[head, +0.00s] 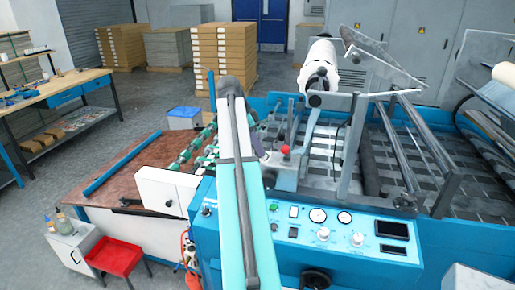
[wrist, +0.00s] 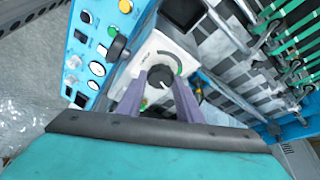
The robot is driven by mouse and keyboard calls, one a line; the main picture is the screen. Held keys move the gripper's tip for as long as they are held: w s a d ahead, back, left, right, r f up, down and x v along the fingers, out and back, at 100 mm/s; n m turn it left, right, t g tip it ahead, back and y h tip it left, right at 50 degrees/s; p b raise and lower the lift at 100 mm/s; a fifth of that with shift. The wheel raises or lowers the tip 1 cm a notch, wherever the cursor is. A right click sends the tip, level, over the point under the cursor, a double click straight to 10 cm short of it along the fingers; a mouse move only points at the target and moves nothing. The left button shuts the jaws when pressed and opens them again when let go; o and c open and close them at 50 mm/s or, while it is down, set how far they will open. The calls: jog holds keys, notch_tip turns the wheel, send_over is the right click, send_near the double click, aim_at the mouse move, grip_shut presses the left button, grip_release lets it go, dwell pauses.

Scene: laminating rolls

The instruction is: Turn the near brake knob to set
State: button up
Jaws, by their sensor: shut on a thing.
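The near brake knob (wrist: 159,76) is a dark round knob on a pale plate (wrist: 160,48) in the wrist view. A green arc shows beside it at the upper right. My gripper (wrist: 160,88) has its two purple-grey fingers on either side of the knob, shut on it. The exact finger contact and the knob's pointer are hard to make out. In the head view my teal arm covers the middle of the picture, and a finger of my gripper (head: 262,151) shows beside it; the knob cannot be made out there.
A red mushroom button (head: 286,150) stands close to my gripper. The blue control panel (head: 275,250) has gauges, knobs and switches. A white roll (head: 320,65) and metal frame arms rise behind. A wooden table (head: 130,172) lies left.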

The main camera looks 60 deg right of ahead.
dwell(0.3)
jog(key=o, duration=1)
jog(key=shift+o, duration=0.2)
jog(key=shift+r, duration=0.1)
jog(key=shift+b+v, duration=0.35)
jog(key=shift+v, duration=0.5)
jog(key=p+v, duration=0.2)
jog(key=v, duration=1)
jog(key=shift+d, duration=0.2)
